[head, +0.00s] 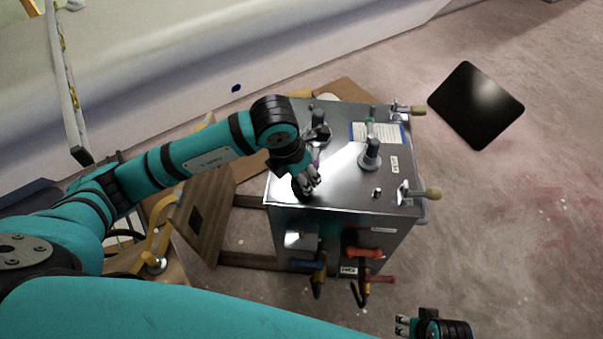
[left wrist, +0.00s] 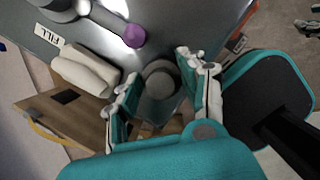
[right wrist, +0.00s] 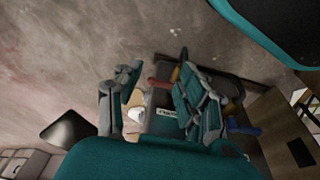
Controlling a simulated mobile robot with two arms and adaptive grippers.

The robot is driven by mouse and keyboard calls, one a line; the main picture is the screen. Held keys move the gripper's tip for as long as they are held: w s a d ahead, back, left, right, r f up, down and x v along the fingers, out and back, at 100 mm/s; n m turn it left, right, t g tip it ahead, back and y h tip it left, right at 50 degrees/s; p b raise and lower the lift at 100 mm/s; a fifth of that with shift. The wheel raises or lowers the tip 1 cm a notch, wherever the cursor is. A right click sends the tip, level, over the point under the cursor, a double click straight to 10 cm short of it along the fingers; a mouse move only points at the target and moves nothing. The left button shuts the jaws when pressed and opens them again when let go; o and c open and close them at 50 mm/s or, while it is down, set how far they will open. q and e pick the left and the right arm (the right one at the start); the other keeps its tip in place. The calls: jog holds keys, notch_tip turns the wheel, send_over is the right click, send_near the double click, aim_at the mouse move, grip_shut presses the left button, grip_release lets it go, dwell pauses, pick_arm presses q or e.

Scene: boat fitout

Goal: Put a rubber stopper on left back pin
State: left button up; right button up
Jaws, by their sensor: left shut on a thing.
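My left gripper (head: 308,184) is over the left front part of the metal box's top (head: 340,185). In the left wrist view its fingers (left wrist: 160,88) are on either side of a round dark grey piece, which looks like the rubber stopper (left wrist: 160,76). The gripper is shut on it. In the head view the stopper is hidden by the fingers. A small fitting at the box's back left (head: 311,107) may be the left back pin; I cannot tell. A short pin (head: 377,192) stands at the front right. My right gripper (head: 404,326) is open and empty, low at the front right.
A grey post (head: 371,150) and a purple-ended lever (left wrist: 133,36) stand on the top. Clamps with beige handles (head: 432,193) line the right edge. Red (head: 366,252) and blue valve handles project in front. A black panel (head: 477,104) lies on the floor.

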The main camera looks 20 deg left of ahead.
pick_arm(q)
jog(key=shift+f, duration=0.15)
jog(key=shift+f+b, duration=0.2)
jog(key=shift+b, duration=0.1)
jog(key=shift+f, duration=0.2)
pick_arm(e)
jog(key=r, duration=0.4)
jog(key=shift+w+r, duration=0.2)
jog(key=shift+w, duration=0.1)
pick_arm(q)
jog(key=o, duration=1.2)
pick_arm(e)
jog(key=shift+f, duration=0.15)
pick_arm(q)
jog(key=shift+o, duration=0.4)
jog(key=o, duration=0.5)
